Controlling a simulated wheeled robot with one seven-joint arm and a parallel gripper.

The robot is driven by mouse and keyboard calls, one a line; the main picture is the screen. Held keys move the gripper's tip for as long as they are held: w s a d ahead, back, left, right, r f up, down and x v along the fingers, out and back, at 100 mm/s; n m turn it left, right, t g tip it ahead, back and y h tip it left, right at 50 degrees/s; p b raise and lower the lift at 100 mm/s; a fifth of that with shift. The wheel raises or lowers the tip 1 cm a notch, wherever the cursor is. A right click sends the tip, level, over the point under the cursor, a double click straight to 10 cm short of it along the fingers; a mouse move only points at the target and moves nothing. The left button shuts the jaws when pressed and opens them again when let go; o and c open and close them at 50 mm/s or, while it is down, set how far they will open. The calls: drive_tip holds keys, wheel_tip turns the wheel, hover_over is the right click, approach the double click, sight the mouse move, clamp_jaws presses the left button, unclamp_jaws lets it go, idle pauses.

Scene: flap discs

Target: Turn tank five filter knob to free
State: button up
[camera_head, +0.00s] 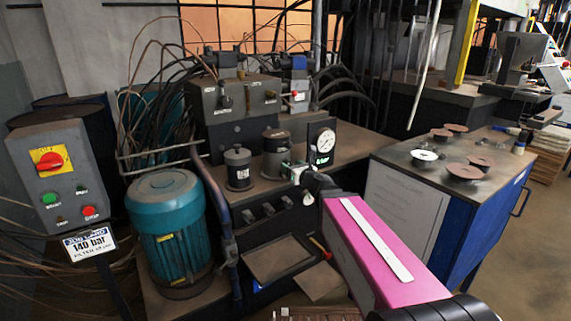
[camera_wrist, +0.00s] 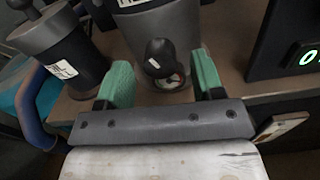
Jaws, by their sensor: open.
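A grey filter canister (camera_wrist: 150,22) stands on the bench in the wrist view, with a cut-off label at its top. My gripper (camera_wrist: 161,66) is open, with one green finger on each side of the knob and a visible gap to both. In the head view my gripper (camera_head: 293,172) is in front of the canister (camera_head: 276,152), and the knob is hidden there. I cannot read a tank number.
A second dark canister (camera_wrist: 68,50) with a top handle stands close on the left. A black gauge panel (camera_head: 324,144) with a green display is on the right. A teal motor (camera_head: 168,225) and a blue pipe (camera_head: 215,200) are at left. A disc table (camera_head: 400,160) stands right.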

drive_tip(key=shift+x, duration=1.45)
drive_tip(key=c, duration=0.9)
drive_tip(key=n, duration=0.4)
drive_tip(key=shift+n, duration=0.3)
drive_tip(key=o, duration=0.9)
